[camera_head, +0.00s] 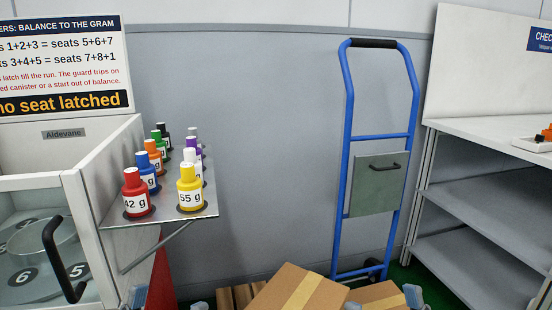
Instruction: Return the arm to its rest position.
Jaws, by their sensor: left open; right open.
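Only the fingertips of my two grippers show, at the bottom edge of the head view. My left gripper (168,301) is open, with its two tips apart, in front of the lower right side of the white cabinet. My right gripper (382,301) is open, with its tips apart, in front of the cardboard boxes. I see nothing held between either pair of tips. The rest of both arms is out of view.
A glass-fronted cabinet (75,182) with a black handle stands left. Its side shelf (209,211) bears several coloured, labelled canisters. A blue hand truck (347,110) leans on the grey wall. Cardboard boxes (280,284) lie low in the middle. White shelving (475,205) stands right.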

